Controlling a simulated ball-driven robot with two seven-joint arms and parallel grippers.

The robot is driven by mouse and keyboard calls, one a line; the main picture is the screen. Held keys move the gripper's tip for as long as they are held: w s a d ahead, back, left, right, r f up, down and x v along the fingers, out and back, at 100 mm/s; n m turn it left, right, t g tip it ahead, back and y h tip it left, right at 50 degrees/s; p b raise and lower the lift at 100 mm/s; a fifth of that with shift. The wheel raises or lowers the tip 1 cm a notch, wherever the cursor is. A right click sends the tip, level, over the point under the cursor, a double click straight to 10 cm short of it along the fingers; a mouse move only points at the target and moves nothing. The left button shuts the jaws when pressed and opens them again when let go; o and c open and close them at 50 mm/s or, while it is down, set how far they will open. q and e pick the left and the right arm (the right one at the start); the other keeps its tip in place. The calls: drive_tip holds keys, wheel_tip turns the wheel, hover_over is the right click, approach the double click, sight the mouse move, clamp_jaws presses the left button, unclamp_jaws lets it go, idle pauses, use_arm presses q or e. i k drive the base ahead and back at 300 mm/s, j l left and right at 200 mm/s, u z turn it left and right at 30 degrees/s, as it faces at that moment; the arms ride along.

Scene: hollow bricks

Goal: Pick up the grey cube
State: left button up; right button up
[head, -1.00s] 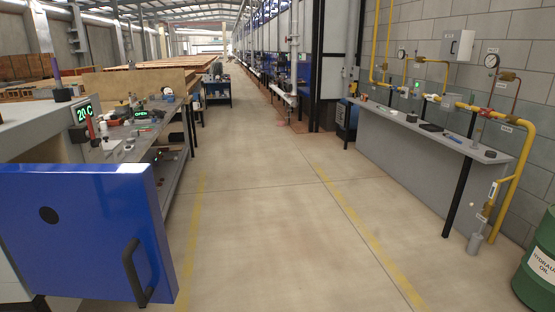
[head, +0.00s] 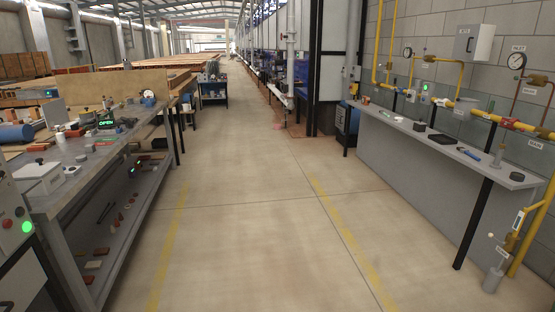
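I cannot make out a grey cube for certain in the head view. A grey bench (head: 470,171) on the right carries several small things, including a small dark block (head: 419,127) and a grey cylinder (head: 498,156). Neither of my grippers is in view.
The aisle floor (head: 245,230) between the benches is clear, with yellow lines on both sides. Yellow pipes (head: 520,215) stand at the right bench's near end. A lower shelf (head: 120,215) holds loose pieces. A blue cart (head: 213,92) stands farther off.

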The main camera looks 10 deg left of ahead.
sight(89, 148)
drive_tip(key=i+j+u, duration=0.15)
drive_tip(key=i+u, duration=0.2)
drive_tip(key=i, duration=0.65)
drive_tip(key=i+l+u, duration=0.1)
drive_tip(key=i+u, duration=0.3)
drive_tip(key=i, duration=0.6)
drive_tip(key=i+u, duration=0.1)
drive_tip(key=i, duration=0.8)
drive_tip(key=i+l+u, duration=0.1)
drive_tip(key=i, duration=0.8)
drive_tip(key=i+u, duration=0.45)
drive_tip(key=i+l+u, duration=0.15)
drive_tip(key=i+u, duration=0.3)
drive_tip(key=i+l+u, duration=0.25)
drive_tip(key=u, duration=0.25)
